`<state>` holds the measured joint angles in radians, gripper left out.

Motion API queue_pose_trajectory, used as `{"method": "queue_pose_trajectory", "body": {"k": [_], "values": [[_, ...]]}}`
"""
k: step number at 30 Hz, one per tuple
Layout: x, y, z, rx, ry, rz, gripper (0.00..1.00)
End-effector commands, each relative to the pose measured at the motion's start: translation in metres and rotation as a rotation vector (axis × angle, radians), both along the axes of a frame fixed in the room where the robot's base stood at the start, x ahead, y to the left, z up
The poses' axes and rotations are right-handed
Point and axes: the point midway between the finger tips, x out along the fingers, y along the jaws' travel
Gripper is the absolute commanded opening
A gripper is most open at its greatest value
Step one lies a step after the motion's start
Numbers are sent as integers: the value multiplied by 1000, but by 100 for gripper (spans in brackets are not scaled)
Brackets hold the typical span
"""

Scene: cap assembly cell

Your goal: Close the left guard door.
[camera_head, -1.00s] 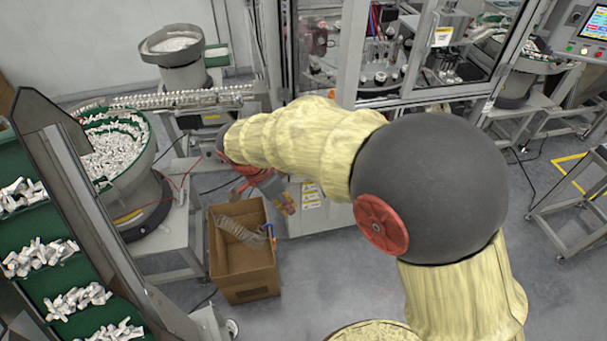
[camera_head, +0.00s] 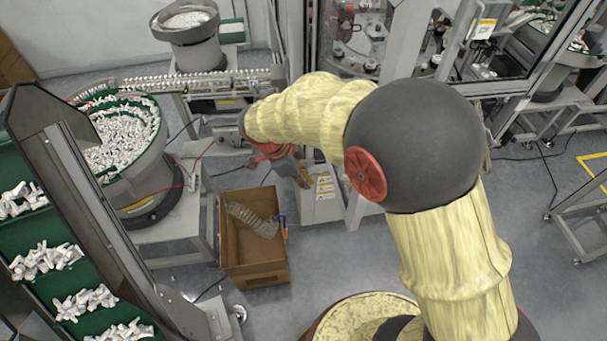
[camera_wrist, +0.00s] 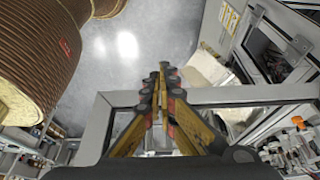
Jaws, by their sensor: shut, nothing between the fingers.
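The guarded machine stands at the top centre of the head view. A pale framed clear panel (camera_head: 352,32), which looks like the left guard door, is at its left side; my arm covers its lower part, and I cannot tell how far open it is. In the wrist view, a light grey frame bar (camera_wrist: 255,94) crosses behind my fingers. My gripper (camera_wrist: 164,68) is shut and empty, its fingertips over the floor beyond this bar; contact cannot be told. In the head view my gripper (camera_head: 302,181) shows small beside the machine's lower left cabinet.
An open cardboard box (camera_head: 254,268) stands on the floor below my gripper. A bowl feeder (camera_head: 125,150) and a green-belted conveyor (camera_head: 45,235) are at left. Another framed guard panel (camera_head: 495,45) is at the upper right. Floor right of the box is partly clear.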

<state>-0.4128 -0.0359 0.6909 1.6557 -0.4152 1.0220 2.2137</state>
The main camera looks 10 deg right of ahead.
Motion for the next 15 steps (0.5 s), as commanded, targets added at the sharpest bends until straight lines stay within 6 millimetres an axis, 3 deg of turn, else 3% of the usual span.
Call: {"method": "queue_pose_trajectory", "body": {"k": [9,15], "values": [[0,-24,-56,-1,4,-1,0],[1,-52,-52,0,1,-3,0]]}}
